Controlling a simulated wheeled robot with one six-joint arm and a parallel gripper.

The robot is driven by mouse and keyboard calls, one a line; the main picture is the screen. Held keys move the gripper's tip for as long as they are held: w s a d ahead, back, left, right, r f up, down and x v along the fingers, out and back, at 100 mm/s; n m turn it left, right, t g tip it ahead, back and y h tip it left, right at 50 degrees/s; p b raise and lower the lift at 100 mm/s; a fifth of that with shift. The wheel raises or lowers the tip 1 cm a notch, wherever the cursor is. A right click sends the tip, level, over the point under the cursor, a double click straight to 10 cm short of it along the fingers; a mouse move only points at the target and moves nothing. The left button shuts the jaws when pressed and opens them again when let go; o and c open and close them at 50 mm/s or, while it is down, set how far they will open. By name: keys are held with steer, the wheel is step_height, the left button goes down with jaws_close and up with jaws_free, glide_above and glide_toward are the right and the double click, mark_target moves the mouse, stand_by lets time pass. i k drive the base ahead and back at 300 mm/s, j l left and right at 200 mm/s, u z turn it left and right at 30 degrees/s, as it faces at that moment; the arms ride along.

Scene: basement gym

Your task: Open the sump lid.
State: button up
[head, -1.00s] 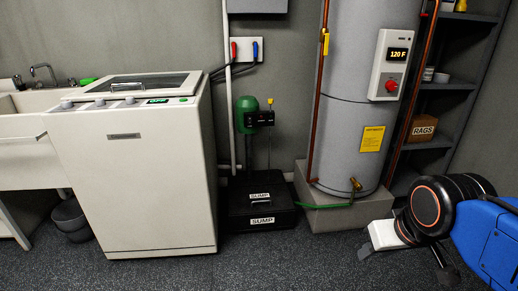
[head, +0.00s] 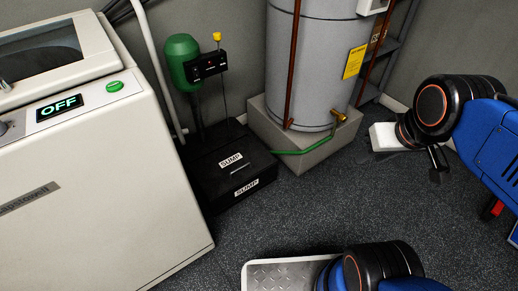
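The black sump box (head: 228,170) stands on the floor between the white washer and the water heater. Its lid (head: 222,150) looks shut and flat, with SUMP labels on the lid and the front face. A small handle (head: 240,169) shows on the lid. A green pump motor (head: 183,62) and a rod with a yellow top stand at its back. The fingers are not clear enough to tell open from shut.
The white washer (head: 95,180) stands close to the left, its display reading OFF. The water heater (head: 318,70) stands on a concrete block (head: 300,152) at the right. A green hose (head: 310,148) runs from its tap towards the sump box. Open floor (head: 310,210) lies in front.

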mark_target(218, 173)
steer(key=k+j, duration=0.1)
steer(key=j, duration=0.55)
steer(key=j+u, duration=0.1)
steer(key=j, duration=0.5)
steer(key=k, duration=0.05)
